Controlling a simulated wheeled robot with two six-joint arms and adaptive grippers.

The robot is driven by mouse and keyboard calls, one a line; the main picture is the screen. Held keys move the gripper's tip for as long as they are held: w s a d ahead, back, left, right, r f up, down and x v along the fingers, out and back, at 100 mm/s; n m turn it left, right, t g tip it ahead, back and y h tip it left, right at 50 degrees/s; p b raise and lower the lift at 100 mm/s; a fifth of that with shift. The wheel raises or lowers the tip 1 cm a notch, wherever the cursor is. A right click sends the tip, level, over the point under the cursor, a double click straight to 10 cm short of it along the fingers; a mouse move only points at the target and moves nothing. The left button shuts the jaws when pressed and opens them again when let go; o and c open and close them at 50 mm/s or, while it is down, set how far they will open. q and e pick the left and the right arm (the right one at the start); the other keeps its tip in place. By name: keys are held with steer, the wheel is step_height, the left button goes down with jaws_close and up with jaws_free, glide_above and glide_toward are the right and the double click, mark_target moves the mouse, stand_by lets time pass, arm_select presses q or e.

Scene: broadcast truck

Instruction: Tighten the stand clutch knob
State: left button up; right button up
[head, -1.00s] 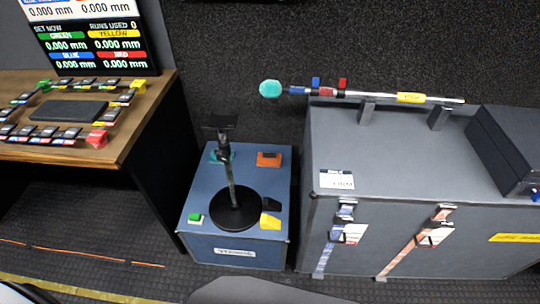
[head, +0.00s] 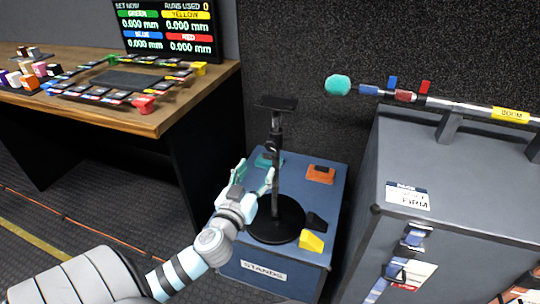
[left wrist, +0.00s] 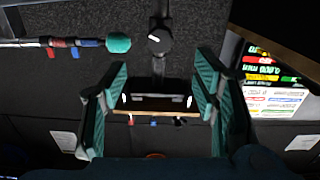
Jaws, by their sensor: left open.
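The stand (head: 277,190) is a dark upright pole on a round black base (head: 292,228), with a flat black plate (head: 276,103) on top. Its clutch knob (head: 271,146) is on the upper pole; in the left wrist view the knob (left wrist: 160,39) is round and dark with a white mark. My left gripper (head: 254,173) is open and empty, just left of the pole and below the knob. In the left wrist view its teal fingers (left wrist: 161,82) are spread, with the knob apart from them, further up the picture. My right gripper is out of view.
The stand is on a blue case (head: 262,270) with orange, yellow and black pieces on top. A grey case (head: 462,195) carries a boom (head: 465,105) with a green tip at right. A wooden desk (head: 185,105) with colored blocks stands at left.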

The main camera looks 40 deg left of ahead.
mark_target(271, 147)
arm_select(q)
steer(key=x, duration=1.1)
steer(key=shift+w+f, duration=0.1)
steer(key=shift+w, duration=0.1)
steer(key=c, duration=1.2)
steer(key=shift+o, duration=0.2)
